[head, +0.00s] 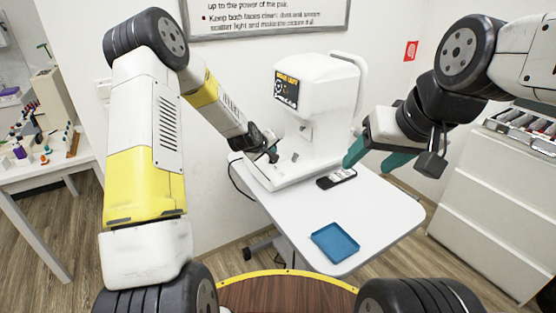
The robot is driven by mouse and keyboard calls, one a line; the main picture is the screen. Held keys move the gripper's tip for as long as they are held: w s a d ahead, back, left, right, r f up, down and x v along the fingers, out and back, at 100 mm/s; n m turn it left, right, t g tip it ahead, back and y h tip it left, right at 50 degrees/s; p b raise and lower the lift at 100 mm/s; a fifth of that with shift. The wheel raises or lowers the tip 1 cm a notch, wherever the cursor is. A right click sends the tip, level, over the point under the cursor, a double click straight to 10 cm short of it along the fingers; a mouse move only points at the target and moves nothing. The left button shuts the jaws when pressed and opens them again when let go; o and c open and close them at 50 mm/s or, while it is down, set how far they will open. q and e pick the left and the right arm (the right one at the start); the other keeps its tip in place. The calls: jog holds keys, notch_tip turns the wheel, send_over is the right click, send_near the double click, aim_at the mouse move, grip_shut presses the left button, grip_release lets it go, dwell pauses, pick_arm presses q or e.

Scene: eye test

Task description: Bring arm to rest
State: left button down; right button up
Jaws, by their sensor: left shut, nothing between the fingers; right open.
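My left arm, white and yellow, comes in from the left and bends back down towards the table. Its dark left gripper (270,154) is shut and empty, close beside the left side of the white eye-test machine (312,95); whether it touches the machine I cannot tell. My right arm comes in from the upper right. Its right gripper (371,163) has teal fingers spread apart, with nothing visible between them. It hangs over the table's right side. Its left finger is near a flat black object with a pale top (337,178) lying on the table.
The white table (300,213) holds the machine and an empty blue tray (335,243) near its front edge. White drawers (490,200) with a rack on top stand at right. A side table (50,172) with small bottles stands at left. The tabletop around the tray is clear.

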dwell(0.4)
pick_arm(q)
jog(key=s+a+r+m+g, duration=0.2)
jog(key=s+a+r+m, duration=0.15)
jog(key=s+r, duration=1.3)
jog(key=s+a+r+m, duration=0.1)
jog(key=s+r, duration=0.1)
jog(key=s, duration=0.6)
jog(key=s+a+r+m+g, duration=0.1)
jog(key=s+r, duration=0.1)
jog(key=s, duration=0.7)
jog(key=s+a+r+m+y, duration=0.1)
jog(key=s+r, duration=0.2)
jog(key=s, duration=0.5)
jog(key=shift+s+a+m+g, duration=0.15)
jog(key=shift+a+m+g, duration=0.15)
jog(key=shift+m, duration=0.05)
jog(key=shift+r, duration=0.15)
